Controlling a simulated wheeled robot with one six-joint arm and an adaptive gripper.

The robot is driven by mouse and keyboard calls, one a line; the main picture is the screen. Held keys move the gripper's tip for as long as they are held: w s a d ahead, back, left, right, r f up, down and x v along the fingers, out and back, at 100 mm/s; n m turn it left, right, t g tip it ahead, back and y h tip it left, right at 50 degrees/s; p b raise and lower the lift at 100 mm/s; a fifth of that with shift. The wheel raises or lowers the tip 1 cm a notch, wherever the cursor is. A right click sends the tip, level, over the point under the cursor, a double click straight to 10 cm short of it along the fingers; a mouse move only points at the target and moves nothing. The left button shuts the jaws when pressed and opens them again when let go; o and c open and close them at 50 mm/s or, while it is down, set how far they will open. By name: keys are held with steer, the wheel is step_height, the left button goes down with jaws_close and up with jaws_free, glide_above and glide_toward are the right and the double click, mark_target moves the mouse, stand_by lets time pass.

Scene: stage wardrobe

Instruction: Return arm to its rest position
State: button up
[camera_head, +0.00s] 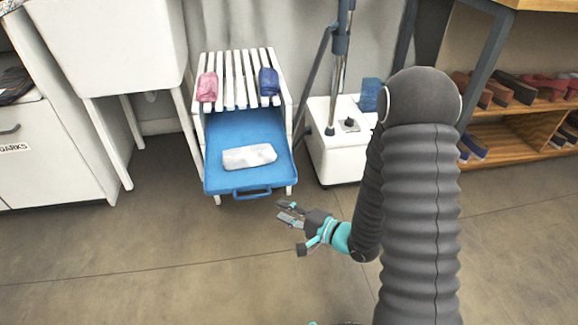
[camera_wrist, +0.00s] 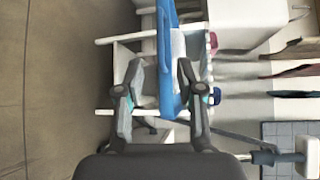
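My gripper (camera_head: 283,210) hangs at the end of my arm, in front of and right of the blue pull-out tray (camera_head: 215,150). Its two fingers are apart with nothing held between them; in the wrist view the open gripper (camera_wrist: 160,68) has the blue tray (camera_wrist: 166,20) showing beyond and between its fingers. The tray's blue handle (camera_head: 253,194) is just left of my fingertips and appears apart from them. My arm reaches in from the lower right and bends down to the gripper.
A white folded cloth (camera_head: 249,157) lies in the tray. A pink roll (camera_head: 207,87) and a dark blue roll (camera_head: 269,82) lie on the white slatted rack (camera_head: 240,75). A white steamer base (camera_head: 330,155) stands right of it. The floor (camera_head: 130,250) in front is clear.

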steer(key=d+f+n+g+h, duration=0.2)
steer(key=d+f+n+h, duration=0.4)
steer(key=f, duration=0.6)
steer(key=s+d+r+n+g+h, duration=0.1)
steer(key=s+d+r+h, duration=0.1)
steer(key=d+r+h, duration=0.3)
steer(key=s+d+r+n+g+h, duration=0.1)
steer(key=d+g+h, duration=0.15)
steer(key=d, duration=0.45)
steer(key=s+r+t+p, duration=0.1)
steer(key=s+r, duration=0.4)
steer(key=r, duration=0.6)
steer(key=s+d+r+p, duration=0.1)
steer(key=s+r+p, duration=0.1)
steer(key=s+r, duration=0.4)
steer(key=s+r+t+p, duration=0.1)
steer(key=s+r, duration=0.4)
steer(key=r, duration=1.2)
steer(key=shift+s+d+t+p, duration=0.25)
steer(key=shift+d+t+p, duration=0.15)
steer(key=shift+p, duration=0.15)
